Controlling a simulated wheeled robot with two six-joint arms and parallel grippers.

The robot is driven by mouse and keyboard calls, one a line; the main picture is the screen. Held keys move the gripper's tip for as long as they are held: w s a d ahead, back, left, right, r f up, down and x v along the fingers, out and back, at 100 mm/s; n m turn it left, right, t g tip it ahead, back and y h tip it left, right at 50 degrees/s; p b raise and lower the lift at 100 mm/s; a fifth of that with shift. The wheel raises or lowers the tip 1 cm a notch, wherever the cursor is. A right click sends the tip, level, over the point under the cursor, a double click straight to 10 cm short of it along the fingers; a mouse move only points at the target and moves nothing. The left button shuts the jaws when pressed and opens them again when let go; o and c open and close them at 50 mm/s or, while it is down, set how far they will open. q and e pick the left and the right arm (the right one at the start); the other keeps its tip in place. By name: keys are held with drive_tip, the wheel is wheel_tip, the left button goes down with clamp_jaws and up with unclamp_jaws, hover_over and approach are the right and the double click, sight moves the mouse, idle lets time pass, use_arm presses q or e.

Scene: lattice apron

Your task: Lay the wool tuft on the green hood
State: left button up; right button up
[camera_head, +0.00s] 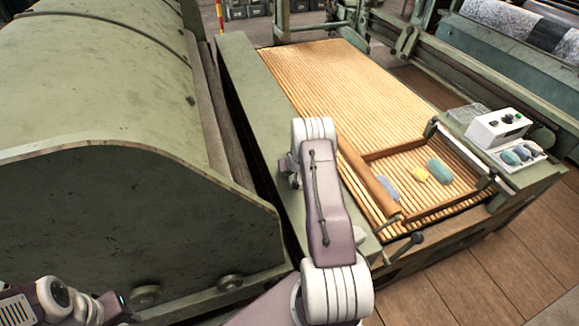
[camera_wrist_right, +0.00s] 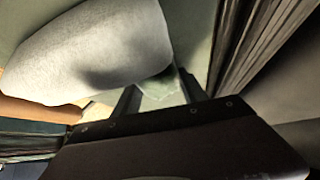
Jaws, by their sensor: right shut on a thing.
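The green hood (camera_head: 90,90) is the large curved, scuffed cover filling the left of the head view. Its top looks bare. Tufts in blue-grey (camera_head: 388,188), yellow (camera_head: 420,174) and teal (camera_head: 440,172) lie on the slatted apron (camera_head: 340,80). My left gripper is out of view.
A wooden frame (camera_head: 400,150) surrounds the loose tufts. A white control box (camera_head: 497,127) and a white tray (camera_head: 530,158) with several grey-blue tufts stand at the right. A dark gap separates the hood from the green rail (camera_head: 245,75). Wooden floor shows at lower right.

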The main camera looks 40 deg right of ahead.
drive_tip(key=o, duration=1.3)
drive_tip(key=shift+r+p, duration=0.3)
drive_tip(key=shift+r, duration=0.05)
drive_tip(key=p+v, duration=0.1)
drive_tip(key=v, duration=1)
drive_tip(key=shift+s+r, duration=0.2)
drive_tip(key=shift+s, duration=0.15)
drive_tip(key=shift+f, duration=0.1)
